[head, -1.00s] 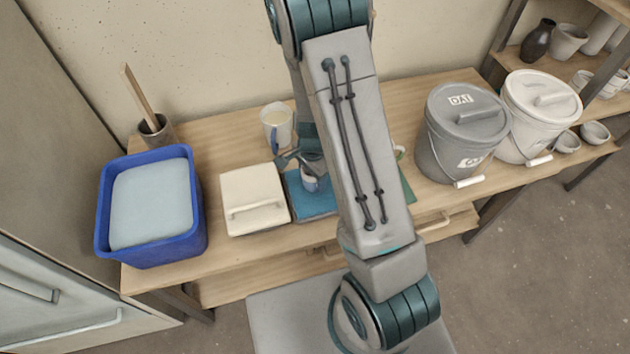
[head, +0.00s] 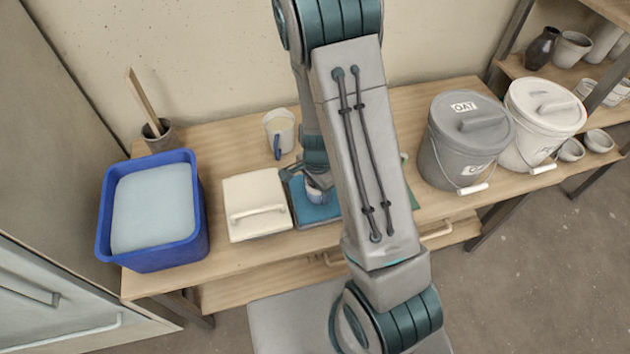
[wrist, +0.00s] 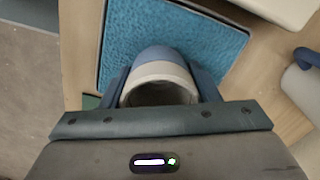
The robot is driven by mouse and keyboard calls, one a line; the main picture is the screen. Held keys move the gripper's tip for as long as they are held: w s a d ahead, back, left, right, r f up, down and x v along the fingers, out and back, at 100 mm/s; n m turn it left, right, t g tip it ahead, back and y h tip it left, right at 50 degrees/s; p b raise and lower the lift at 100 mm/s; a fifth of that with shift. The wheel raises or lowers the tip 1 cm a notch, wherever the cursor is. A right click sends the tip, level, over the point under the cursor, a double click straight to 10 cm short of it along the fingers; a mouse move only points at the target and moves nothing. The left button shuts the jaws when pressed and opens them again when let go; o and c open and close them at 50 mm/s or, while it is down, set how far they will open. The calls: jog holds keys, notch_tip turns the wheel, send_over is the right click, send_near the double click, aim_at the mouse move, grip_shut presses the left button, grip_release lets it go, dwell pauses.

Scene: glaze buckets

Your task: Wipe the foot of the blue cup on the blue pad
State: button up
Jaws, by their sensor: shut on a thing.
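The blue cup (wrist: 162,64) has a blue body and a pale band around its mouth, which faces the wrist camera. My gripper (wrist: 160,88) is shut on the cup, with one finger on each side of it. In the head view my gripper (head: 314,183) holds the cup (head: 315,195) over the blue pad (head: 320,213), partly behind my arm. The pad, a textured blue square, also shows under the cup in the wrist view (wrist: 130,40). The cup's foot is hidden, so I cannot tell whether it touches the pad.
A cream lidded box (head: 255,188) sits just left of the pad. A blue tub (head: 152,255) stands farther left. A mug with a blue handle (head: 281,128) is behind. Grey (head: 455,150) and white (head: 540,115) lidded buckets stand to the right.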

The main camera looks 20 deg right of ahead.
jog(key=shift+s, duration=1.35)
jog(key=shift+w+f+p, duration=0.1)
jog(key=shift+w+p, duration=0.35)
jog(key=shift+w, duration=3)
jog(key=shift+s+b, duration=0.55)
jog(key=shift+s, duration=2.95)
jog(key=shift+w+p, duration=0.8)
jog(key=shift+w, duration=2.8)
jog(key=shift+r, duration=0.25)
notch_tip(320, 180, up, 7)
jog(key=p, duration=0.5)
jog(key=shift+p, duration=0.35)
